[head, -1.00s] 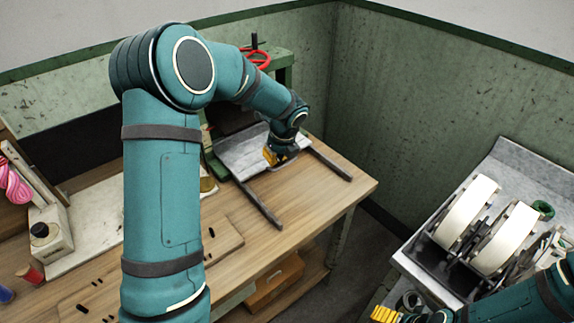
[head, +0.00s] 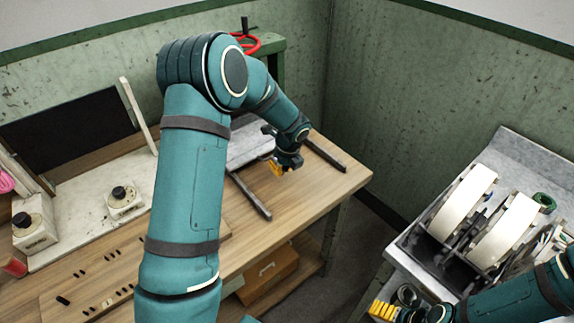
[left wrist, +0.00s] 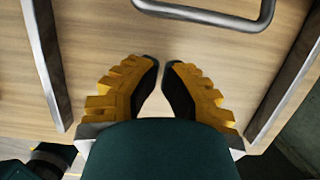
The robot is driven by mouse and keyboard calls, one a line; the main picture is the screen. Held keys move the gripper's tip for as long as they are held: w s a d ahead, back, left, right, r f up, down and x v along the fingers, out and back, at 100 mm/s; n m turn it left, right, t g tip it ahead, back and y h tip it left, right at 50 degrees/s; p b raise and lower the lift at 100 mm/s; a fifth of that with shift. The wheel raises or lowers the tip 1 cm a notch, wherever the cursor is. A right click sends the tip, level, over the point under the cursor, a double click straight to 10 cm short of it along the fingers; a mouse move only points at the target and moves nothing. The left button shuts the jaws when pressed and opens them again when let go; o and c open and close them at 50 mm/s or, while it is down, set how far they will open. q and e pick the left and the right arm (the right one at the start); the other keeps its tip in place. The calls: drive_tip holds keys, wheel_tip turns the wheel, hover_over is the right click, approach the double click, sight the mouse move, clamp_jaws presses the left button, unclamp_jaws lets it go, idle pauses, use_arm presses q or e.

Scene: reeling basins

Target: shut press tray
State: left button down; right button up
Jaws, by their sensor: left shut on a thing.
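The grey press tray (head: 248,150) lies at the rear of two dark rails, the left rail (head: 250,196) and the right rail (head: 325,155). My arm hides part of it. In the left wrist view a dark U-shaped handle (left wrist: 215,20) shows beyond the fingers. My left gripper (head: 277,168) is between the rails, in front of the tray. Its yellow fingers (left wrist: 161,66) are drawn nearly together, with a narrow gap and nothing visible between them. The handle appears clear of the fingertips. My right gripper (head: 384,311) is at the bottom edge, its jaws unclear.
The green press frame (head: 277,82) with a red handwheel (head: 246,44) stands behind the tray. The wooden bench top (head: 310,190) is clear near the front corner. A unit with white wheels (head: 465,200) stands at right. White boxes with black knobs (head: 124,202) sit at left.

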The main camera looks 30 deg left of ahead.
sight(262, 150)
use_arm(q)
drive_tip(key=shift+w+a+r, duration=0.2)
drive_tip(key=shift+w+a, duration=0.05)
drive_tip(key=shift+a, duration=0.35)
drive_tip(key=shift+w+a+r, duration=0.15)
drive_tip(key=shift+w+a, duration=0.1)
drive_tip(key=shift+a, duration=0.35)
drive_tip(key=shift+a, duration=0.1)
drive_tip(key=w+a+p, duration=0.1)
drive_tip(key=a, duration=0.1)
drive_tip(key=w+a+p, duration=0.1)
drive_tip(key=a, duration=0.1)
drive_tip(key=a+p, duration=0.1)
drive_tip(key=a, duration=0.1)
drive_tip(key=shift+w+a+r, duration=0.1)
drive_tip(key=shift+w+a, duration=0.25)
drive_tip(key=shift+w, duration=0.05)
drive_tip(key=shift+w+a, duration=0.15)
drive_tip(key=shift+a, duration=0.15)
drive_tip(key=shift+d, duration=0.1)
